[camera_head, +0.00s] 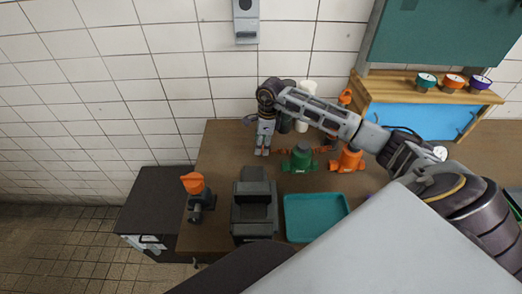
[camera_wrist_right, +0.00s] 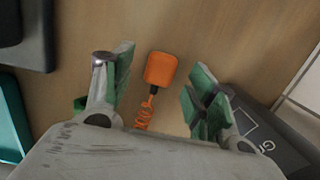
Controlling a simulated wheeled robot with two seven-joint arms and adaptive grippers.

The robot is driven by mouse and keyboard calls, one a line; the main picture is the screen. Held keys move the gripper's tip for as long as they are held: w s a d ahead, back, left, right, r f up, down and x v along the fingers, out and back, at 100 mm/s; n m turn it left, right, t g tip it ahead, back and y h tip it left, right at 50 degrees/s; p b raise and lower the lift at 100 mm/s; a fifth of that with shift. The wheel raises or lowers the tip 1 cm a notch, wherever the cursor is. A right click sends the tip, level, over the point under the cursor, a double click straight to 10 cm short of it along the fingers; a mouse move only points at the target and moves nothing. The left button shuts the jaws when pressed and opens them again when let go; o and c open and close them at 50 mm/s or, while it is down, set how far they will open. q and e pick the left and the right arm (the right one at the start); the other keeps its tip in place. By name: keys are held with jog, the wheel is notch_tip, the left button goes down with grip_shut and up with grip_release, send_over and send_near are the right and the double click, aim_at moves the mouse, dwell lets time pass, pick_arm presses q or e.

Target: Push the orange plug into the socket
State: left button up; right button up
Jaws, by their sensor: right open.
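The orange plug (camera_wrist_right: 160,69) lies on the wooden bench in the right wrist view, with an orange coiled cable (camera_wrist_right: 144,108) running from it toward the gripper's palm. My right gripper (camera_wrist_right: 160,85) is open, with its green-padded fingers on either side of the plug and a gap on both sides. In the head view my right arm reaches in from the right, and its gripper (camera_head: 262,152) points down at the back of the bench. The plug cannot be made out there. I cannot surely identify the socket; a grey box (camera_head: 246,22) hangs on the wall. My left gripper is out of view.
A dark device (camera_head: 255,210) and a teal tray (camera_head: 315,213) stand at the bench's front. An orange-topped fitting (camera_head: 194,184) is at the left. Green (camera_head: 300,159) and orange (camera_head: 347,160) fittings stand behind the tray. A dark lettered device (camera_wrist_right: 262,135) lies close to the right finger.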

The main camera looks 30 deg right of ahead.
jog(key=shift+w+a+f, duration=0.1)
jog(key=shift+a+f, duration=0.05)
jog(key=shift+f, duration=1.3)
jog(key=c, duration=1)
